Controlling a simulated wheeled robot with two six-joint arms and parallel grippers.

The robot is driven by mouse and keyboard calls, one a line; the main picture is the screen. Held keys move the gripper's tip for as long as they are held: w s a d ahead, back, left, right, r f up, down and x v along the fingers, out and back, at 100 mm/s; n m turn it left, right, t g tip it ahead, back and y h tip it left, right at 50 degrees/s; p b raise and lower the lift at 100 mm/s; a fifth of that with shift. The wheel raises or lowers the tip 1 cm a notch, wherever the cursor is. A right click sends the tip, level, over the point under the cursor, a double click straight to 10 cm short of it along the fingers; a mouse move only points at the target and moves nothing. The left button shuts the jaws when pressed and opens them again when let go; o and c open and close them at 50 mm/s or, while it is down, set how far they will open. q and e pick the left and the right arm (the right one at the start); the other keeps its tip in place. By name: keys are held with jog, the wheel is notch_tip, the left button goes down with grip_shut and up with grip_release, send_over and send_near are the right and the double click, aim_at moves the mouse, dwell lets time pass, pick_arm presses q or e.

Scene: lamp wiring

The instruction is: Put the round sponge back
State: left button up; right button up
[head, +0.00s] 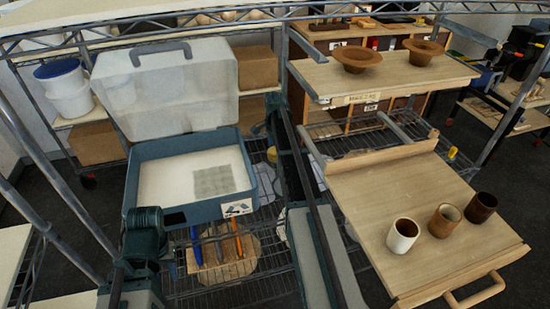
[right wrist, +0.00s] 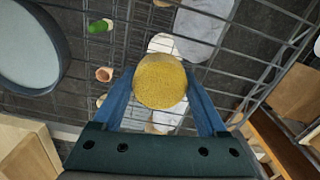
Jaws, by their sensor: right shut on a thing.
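A round yellow sponge (right wrist: 160,81) sits between the two blue fingers of my right gripper (right wrist: 165,84) in the right wrist view. The gripper is shut on it and holds it above a wire shelf (right wrist: 232,48). In the head view I cannot make out the sponge.
The case has a raised translucent lid (head: 165,90). A wooden tray (head: 375,205) at the right bears a white cup (head: 402,236), a tan cup (head: 444,220) and a dark brown cup (head: 481,207). Two brown bowls (head: 356,58) (head: 424,51) stand on the table behind.

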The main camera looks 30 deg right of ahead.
jog(key=shift+f, duration=0.15)
jog(key=o, duration=1.1)
notch_tip(320, 180, up, 12)
jog(key=p, duration=1.2)
